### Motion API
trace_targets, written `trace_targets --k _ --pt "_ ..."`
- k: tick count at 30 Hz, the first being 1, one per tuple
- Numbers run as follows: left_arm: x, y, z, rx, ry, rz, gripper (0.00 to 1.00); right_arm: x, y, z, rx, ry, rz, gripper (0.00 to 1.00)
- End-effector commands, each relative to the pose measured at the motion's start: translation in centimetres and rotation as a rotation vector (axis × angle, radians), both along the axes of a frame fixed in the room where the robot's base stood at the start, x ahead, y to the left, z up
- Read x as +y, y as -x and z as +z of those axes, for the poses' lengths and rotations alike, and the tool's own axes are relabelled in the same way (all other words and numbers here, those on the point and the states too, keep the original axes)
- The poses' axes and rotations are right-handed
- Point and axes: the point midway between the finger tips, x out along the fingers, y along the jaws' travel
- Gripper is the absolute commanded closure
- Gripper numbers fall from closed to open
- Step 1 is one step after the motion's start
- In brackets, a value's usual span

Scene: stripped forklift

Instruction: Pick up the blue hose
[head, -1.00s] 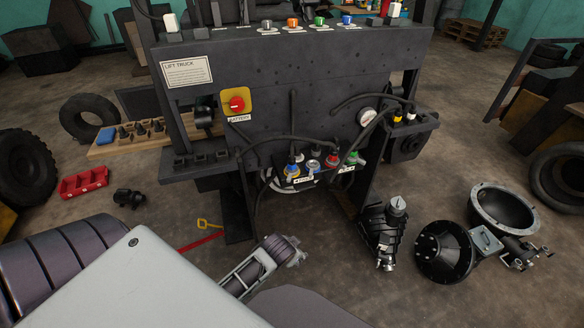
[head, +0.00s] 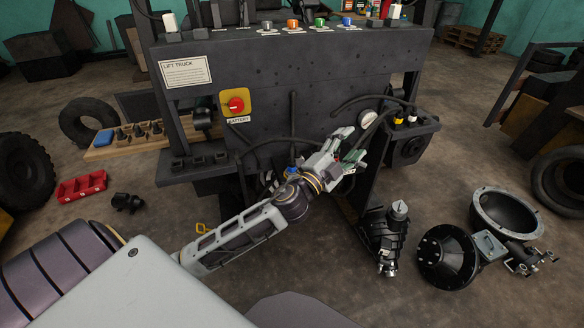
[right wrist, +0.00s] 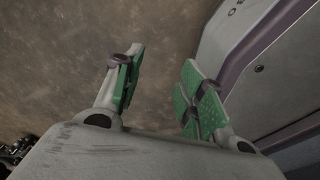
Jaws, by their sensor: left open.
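A hose end with a blue fitting (head: 291,172) sits at the lower front of the dark lift truck panel (head: 300,75). Only a bit of blue shows behind my left arm, and the neighbouring hose ends are mostly covered. My left gripper (head: 349,148) is open in front of the panel, up and to the right of the blue fitting, near the green hose fitting. I cannot tell whether it touches any hose. My right gripper (right wrist: 160,85) is open and empty in the right wrist view, above bare floor. It does not show in the head view.
A gauge (head: 368,119) and yellow and white hose fittings (head: 404,119) are right of my left gripper. A black ribbed part (head: 385,237) and a metal housing (head: 505,215) lie on the floor at right. A red tray (head: 82,186) lies at left.

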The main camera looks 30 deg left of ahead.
Motion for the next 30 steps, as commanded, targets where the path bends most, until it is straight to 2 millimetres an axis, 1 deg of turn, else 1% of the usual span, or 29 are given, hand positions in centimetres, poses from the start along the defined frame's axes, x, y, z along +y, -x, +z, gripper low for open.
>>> trace_targets --k 1,6,9,14,18,22,26,30 --pt "-0.7 -0.1 1.0 -0.042 -0.044 -0.034 0.45 0.2 0.1 -0.1 0.0 -0.002 -0.001 0.6" --pt "-3.7 0.3 3.2 -0.169 -0.197 -0.162 0.45 0.8 0.2 -0.2 0.002 -0.008 -0.002 0.6" --pt "-5.3 0.6 3.8 -0.23 -0.294 -0.238 0.45 1.2 0.2 -0.2 0.002 -0.012 -0.004 0.6" --pt "-7.5 1.2 3.9 -0.306 -0.458 -0.358 0.45 1.6 0.2 -0.3 0.002 -0.017 -0.005 0.6" --pt "-8.9 1.7 3.1 -0.348 -0.61 -0.46 0.45 1.5 0.2 -0.3 0.002 -0.016 -0.004 0.6" --pt "-9.5 1.9 1.7 -0.368 -0.756 -0.549 0.45 1.2 0.2 -0.2 0.003 -0.013 -0.004 0.6" --pt "-9.4 1.9 -0.1 -0.366 -0.907 -0.633 0.45 0.6 0.2 -0.2 0.002 -0.006 -0.001 0.6" --pt "-8.4 1.8 -2.4 -0.34 -1.073 -0.717 0.45 -0.2 0.2 -0.1 0.003 0.002 0.001 0.6"
